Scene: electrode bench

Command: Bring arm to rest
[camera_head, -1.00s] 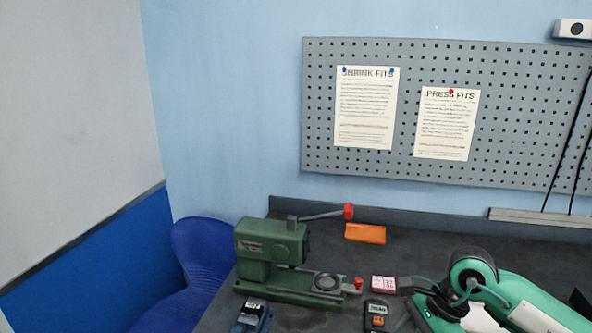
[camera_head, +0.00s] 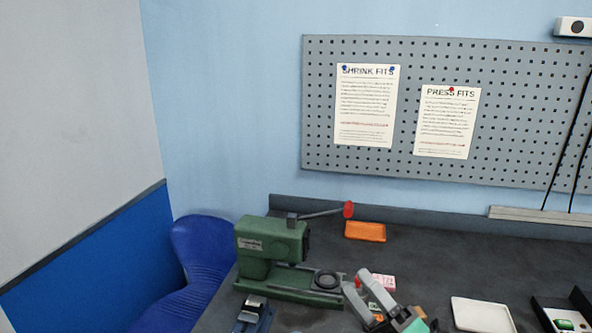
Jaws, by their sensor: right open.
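My right gripper (camera_head: 356,281) shows at the lower middle of the head view, its two grey fingers apart and pointing up and left. It is open, and no object shows between the fingers. A small red-and-white box (camera_head: 386,281) lies just behind it, partly covered by a finger. The green press (camera_head: 270,245) with its red-knobbed lever stands to the left of the gripper. The rest of my right arm is mostly below the picture edge. My left gripper is not in view.
An orange tray (camera_head: 365,231) lies at the back of the dark bench. A white tray (camera_head: 482,314) and a black-walled tray (camera_head: 550,318) with a green item lie at the right. A blue device (camera_head: 252,314) stands at the front left. The bench's back right is clear.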

